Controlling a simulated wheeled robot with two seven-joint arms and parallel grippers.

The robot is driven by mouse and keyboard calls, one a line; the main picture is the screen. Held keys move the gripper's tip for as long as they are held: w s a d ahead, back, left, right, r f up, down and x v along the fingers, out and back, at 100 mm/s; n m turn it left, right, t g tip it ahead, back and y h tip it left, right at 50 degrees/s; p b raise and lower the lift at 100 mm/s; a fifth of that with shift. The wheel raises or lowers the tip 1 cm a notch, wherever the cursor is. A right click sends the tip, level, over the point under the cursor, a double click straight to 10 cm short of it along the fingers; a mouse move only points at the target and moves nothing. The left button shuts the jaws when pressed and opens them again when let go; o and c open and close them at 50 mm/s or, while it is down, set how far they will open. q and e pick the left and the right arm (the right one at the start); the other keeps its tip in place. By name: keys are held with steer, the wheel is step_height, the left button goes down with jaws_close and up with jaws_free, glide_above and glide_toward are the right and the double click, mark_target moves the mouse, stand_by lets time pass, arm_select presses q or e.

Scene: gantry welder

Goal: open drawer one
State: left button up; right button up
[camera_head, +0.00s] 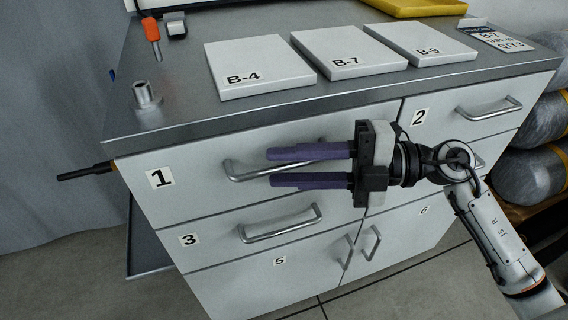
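Drawer one (185,205) is the upper left drawer of a grey cabinet, marked with a "1" label (160,179). Its front looks flush with the cabinet, so it appears closed. Its bar handle (238,173) runs across the drawer front, its right part overlapped by my gripper fingers. My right gripper (269,168) comes in from the right with two purple fingers, one above the other, spread apart. The handle's line passes between the fingers in the picture, but I cannot tell whether they are around it or in front of it. My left gripper is out of view.
Drawer 2 (455,118) is to the right and drawer 3 (225,238) below, both with bar handles. White boxes B-4 (258,65), B-7 (348,50) and B-9 (426,42) lie on the cabinet top. A dark rod (85,172) sticks out at the cabinet's left side.

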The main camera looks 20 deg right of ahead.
steer(key=shift+w+a, duration=0.2)
steer(key=shift+a, duration=0.25)
steer(key=shift+c, duration=0.4)
jaws_close()
steer(key=shift+s, duration=0.1)
